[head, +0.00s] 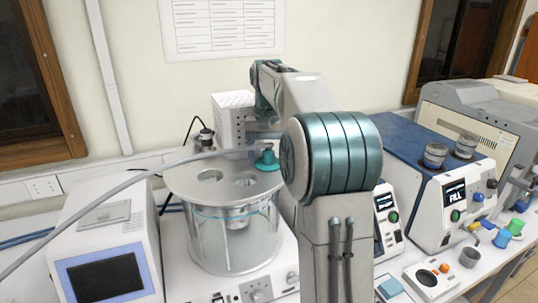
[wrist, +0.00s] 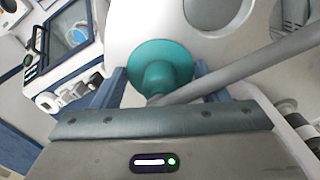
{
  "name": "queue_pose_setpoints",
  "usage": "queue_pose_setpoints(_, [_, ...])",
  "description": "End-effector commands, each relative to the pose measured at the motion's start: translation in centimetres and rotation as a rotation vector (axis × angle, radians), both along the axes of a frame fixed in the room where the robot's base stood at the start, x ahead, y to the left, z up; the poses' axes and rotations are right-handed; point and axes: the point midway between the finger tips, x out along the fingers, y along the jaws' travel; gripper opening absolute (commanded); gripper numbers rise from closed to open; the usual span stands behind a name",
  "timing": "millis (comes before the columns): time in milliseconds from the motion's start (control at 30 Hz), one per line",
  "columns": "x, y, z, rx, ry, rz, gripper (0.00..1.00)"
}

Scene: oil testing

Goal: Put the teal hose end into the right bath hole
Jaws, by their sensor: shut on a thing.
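The teal hose end (head: 267,160) is a flanged cone at the right rim of the bath lid; in the wrist view its round flange (wrist: 162,62) shows against the white lid. The grey hose (head: 120,186) runs from it to the left. My gripper (wrist: 161,78) is shut on the hose end, a finger on each side. Whether the hose end touches the lid or sits in a hole, I cannot tell.
A white unit with a dark screen (head: 104,275) stands left of the bath. A blue-topped instrument (head: 405,150) stands to the right, with a small control box (head: 432,278) and coloured parts in front. My arm hides the area just right of the bath.

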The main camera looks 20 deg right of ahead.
Motion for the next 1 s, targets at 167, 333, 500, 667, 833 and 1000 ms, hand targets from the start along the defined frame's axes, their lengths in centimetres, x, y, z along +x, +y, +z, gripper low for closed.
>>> queue_pose_setpoints(167, [0.0, 0.0, -0.1, 0.0, 0.0, 0.0, 0.77])
queue_pose_setpoints(333, [0.0, 0.0, -0.1, 0.0, 0.001, 0.0, 0.77])
queue_pose_setpoints(500, [0.0, 0.0, 0.7, 0.0, 0.0, 0.0, 0.77])
queue_pose_setpoints(667, [0.0, 0.0, 2.0, 0.0, 0.0, 0.0, 0.77])
queue_pose_setpoints(833, [0.0, 0.0, 3.3, 0.0, -0.001, 0.001, 0.77])
queue_pose_setpoints(1000, [0.1, 0.0, 4.6, 0.0, -0.001, 0.0, 0.77])
